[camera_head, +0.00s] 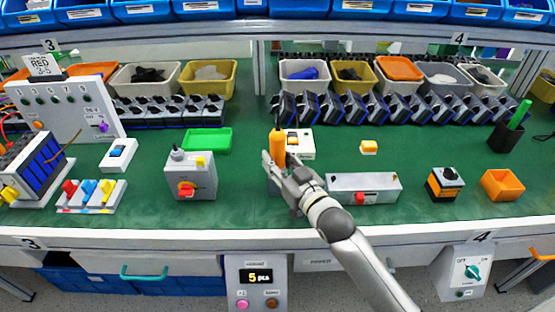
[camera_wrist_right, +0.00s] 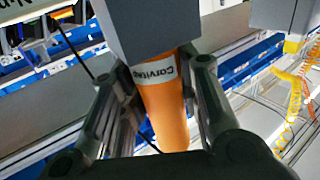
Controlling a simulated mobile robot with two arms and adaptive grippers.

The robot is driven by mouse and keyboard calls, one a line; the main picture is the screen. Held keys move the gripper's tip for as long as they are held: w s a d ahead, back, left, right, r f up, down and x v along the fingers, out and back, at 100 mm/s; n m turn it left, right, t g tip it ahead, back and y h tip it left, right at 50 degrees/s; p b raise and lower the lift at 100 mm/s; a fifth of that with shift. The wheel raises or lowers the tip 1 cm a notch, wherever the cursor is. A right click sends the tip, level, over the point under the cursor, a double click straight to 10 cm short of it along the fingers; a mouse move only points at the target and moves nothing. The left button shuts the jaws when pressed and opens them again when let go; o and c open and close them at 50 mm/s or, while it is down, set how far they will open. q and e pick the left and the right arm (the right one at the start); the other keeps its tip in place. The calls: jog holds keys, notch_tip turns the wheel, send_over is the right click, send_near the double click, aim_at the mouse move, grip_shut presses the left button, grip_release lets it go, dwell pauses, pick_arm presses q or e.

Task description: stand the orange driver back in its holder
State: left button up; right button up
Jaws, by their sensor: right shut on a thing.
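The orange driver (camera_head: 277,147) is roughly upright over the middle of the green bench. My right gripper (camera_head: 284,170) is shut on it, with the arm coming in from the lower right. In the right wrist view the orange handle (camera_wrist_right: 164,112), with a white lettered band, lies between the two fingers (camera_wrist_right: 155,105). A plain grey block (camera_wrist_right: 148,28) covers the far end of the driver there. A grey block (camera_head: 274,186) also shows below the driver in the head view, partly behind the gripper. I cannot tell whether the driver is inside it or only in front of it. My left gripper is out of view.
A white device (camera_head: 300,143) is close behind the driver. A black cup (camera_head: 505,138) holds a green stick at far right. Bench is clear front left-centre.

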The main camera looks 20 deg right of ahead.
jog(key=o, duration=0.7)
jog(key=shift+f, duration=0.1)
jog(key=shift+o, duration=0.2)
jog(key=shift+f, duration=0.1)
jog(key=v, duration=1.2)
jog(key=shift+s, duration=0.1)
